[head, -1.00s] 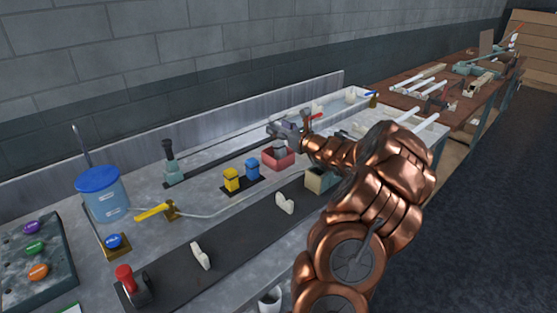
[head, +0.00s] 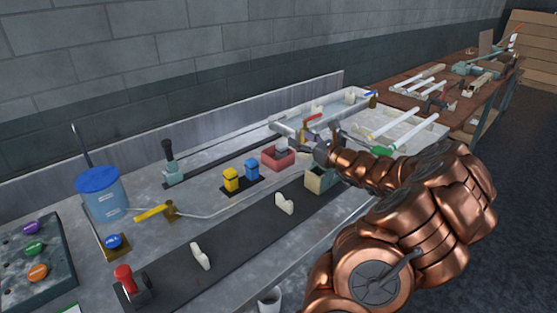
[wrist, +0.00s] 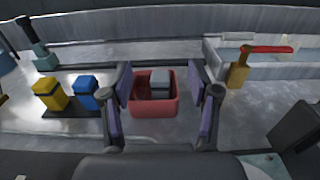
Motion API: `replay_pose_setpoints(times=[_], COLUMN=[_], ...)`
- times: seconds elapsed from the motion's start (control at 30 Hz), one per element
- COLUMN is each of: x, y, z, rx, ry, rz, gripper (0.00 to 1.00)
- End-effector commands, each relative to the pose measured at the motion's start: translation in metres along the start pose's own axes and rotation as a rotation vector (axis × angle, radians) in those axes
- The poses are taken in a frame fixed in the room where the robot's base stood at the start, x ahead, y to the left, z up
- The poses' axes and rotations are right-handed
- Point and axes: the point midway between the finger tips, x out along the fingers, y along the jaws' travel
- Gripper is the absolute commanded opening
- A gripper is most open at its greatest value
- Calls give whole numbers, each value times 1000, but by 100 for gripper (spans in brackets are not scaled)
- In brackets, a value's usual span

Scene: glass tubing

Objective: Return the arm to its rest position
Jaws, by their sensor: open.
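My arm reaches in from the right in the head view, over the right part of the grey bench (head: 190,225). My gripper (head: 291,130) is open and empty above the bench in the head view. In the wrist view its two purple-padded fingers (wrist: 163,95) stand apart. A red bin (wrist: 154,110) with a grey block (wrist: 160,82) inside shows between the fingers, beyond them. The bin (head: 277,162) sits below and left of my gripper in the head view.
A yellow block (head: 231,179) and a blue block (head: 252,168) stand left of the bin. A red-handled valve (wrist: 240,70) stands to its right. A blue-lidded container (head: 101,193) and a yellow-handled valve (head: 168,210) are further left. A pale tray (head: 395,130) lies behind the arm.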

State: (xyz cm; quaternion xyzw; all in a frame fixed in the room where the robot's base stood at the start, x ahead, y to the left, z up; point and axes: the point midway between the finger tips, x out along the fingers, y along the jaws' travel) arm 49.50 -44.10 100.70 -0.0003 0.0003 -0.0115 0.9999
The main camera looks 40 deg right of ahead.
Motion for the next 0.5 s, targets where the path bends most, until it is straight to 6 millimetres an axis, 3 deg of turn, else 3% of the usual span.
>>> replay_pose_setpoints(times=[0.2,0.5], x=[-14,-16], y=[1,1], z=[0,0], rx=[1,1], ry=[-1,-1], rz=[1,2], gripper=[61,61])
